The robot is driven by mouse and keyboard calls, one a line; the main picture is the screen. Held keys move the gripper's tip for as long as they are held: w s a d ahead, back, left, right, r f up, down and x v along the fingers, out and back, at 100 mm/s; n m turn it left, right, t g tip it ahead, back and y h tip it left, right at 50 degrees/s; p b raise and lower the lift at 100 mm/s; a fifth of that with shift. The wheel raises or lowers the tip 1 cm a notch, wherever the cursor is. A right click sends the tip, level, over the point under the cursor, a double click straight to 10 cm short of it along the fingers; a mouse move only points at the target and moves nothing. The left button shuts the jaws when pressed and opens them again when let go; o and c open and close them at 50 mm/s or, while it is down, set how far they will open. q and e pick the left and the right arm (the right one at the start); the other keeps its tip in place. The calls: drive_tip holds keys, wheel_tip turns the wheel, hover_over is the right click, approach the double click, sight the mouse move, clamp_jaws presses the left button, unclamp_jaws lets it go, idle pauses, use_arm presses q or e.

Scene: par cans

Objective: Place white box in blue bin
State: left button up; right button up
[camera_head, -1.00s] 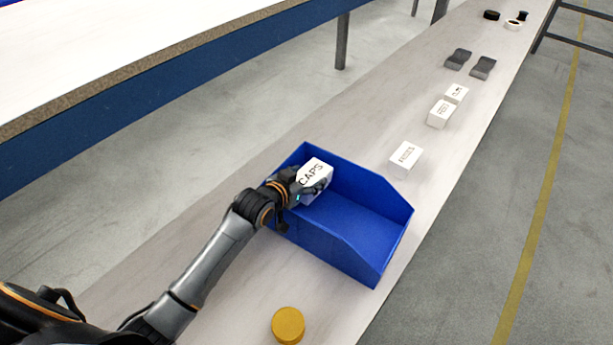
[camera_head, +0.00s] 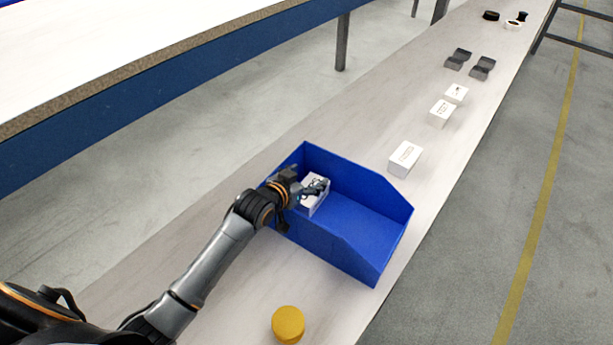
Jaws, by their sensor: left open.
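A blue bin (camera_head: 362,217) stands on the long grey bench. A white box (camera_head: 313,204) is inside the bin at its left end, low down and partly hidden by my left gripper. My left gripper (camera_head: 318,188) is open, reaching over the bin's left side with its fingers at the top of the white box. I cannot tell whether the fingers still touch the box. My right gripper is not in view.
Other white boxes stand on the bench behind the bin, the nearest one (camera_head: 405,158) close to its far right side. Dark grey holders (camera_head: 482,68) lie farther back. A yellow round lid (camera_head: 288,324) lies in front of the bin. A white-topped table (camera_head: 120,50) is at upper left.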

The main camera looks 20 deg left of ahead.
use_arm(q)
drive_tip(key=shift+s+d+f, duration=0.15)
drive_tip(key=shift+s+f, duration=0.1)
drive_tip(key=shift+f, duration=0.4)
drive_tip(key=shift+r, duration=0.3)
drive_tip(key=shift+s+r, duration=0.2)
drive_tip(key=r+v, duration=0.1)
drive_tip(key=v, duration=1)
drive_tip(key=shift+p, duration=0.3)
